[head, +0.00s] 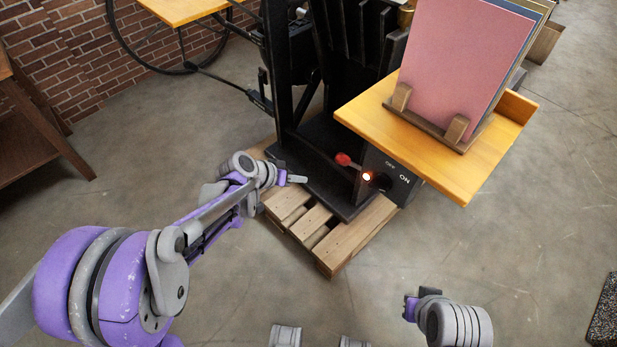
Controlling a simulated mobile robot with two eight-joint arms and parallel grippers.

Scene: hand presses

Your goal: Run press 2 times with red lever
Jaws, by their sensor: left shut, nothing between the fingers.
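The black press (318,140) stands on a wooden pallet (345,235).
A wooden side shelf (440,150) juts from the press, holding pink sheets (462,60) upright in a wooden rack. A brown table (30,125) stands at the left, by the brick wall (80,50). The concrete floor in front is clear.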

